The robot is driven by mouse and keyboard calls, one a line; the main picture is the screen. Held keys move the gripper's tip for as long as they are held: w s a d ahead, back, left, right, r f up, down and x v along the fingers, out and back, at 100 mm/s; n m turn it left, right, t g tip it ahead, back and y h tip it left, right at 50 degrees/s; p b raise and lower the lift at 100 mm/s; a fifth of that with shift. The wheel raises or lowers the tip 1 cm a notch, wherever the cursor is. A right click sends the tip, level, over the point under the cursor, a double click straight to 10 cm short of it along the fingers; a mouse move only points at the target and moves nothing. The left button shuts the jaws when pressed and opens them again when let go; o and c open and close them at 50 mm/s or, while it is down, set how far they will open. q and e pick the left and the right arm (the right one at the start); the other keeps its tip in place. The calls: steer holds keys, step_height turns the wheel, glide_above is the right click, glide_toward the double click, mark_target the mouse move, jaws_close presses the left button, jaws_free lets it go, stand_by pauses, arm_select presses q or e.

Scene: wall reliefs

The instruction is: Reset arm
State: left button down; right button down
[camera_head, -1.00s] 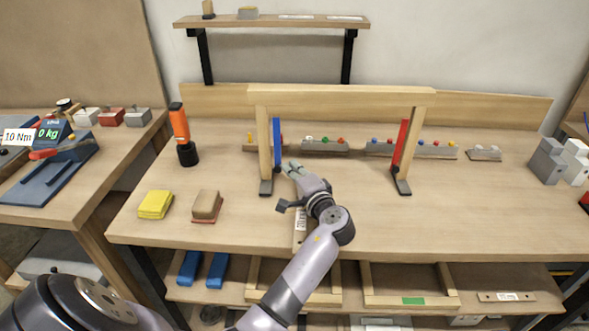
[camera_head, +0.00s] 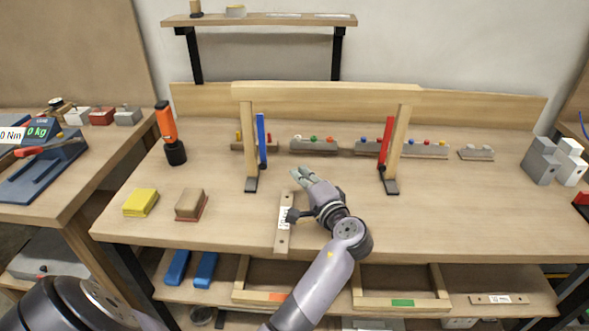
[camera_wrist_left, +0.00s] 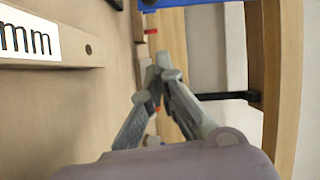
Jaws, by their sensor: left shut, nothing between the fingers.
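My left gripper (camera_head: 303,175) is over the middle of the workbench (camera_head: 440,225), in front of a wooden frame (camera_head: 300,91). Its fingers are shut with nothing between them; the wrist view shows the fingertips (camera_wrist_left: 163,70) together. A flat wooden strip with a white label (camera_head: 284,238) lies on the bench just left of the gripper; its label and hole also show in the wrist view (camera_wrist_left: 85,50). My right gripper does not show.
A blue bar (camera_head: 261,140) and a red bar (camera_head: 386,142) stand at the frame's posts. Grey blocks with coloured knobs (camera_head: 312,147) line the back. An orange-black tool (camera_head: 168,130), a yellow sponge (camera_head: 141,203) and a brown block (camera_head: 191,205) are at left. The right front is clear.

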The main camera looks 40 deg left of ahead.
arm_select(q)
steer(key=shift+v, duration=0.9)
steer(key=shift+s+d+r, duration=0.1)
steer(key=shift+s, duration=0.05)
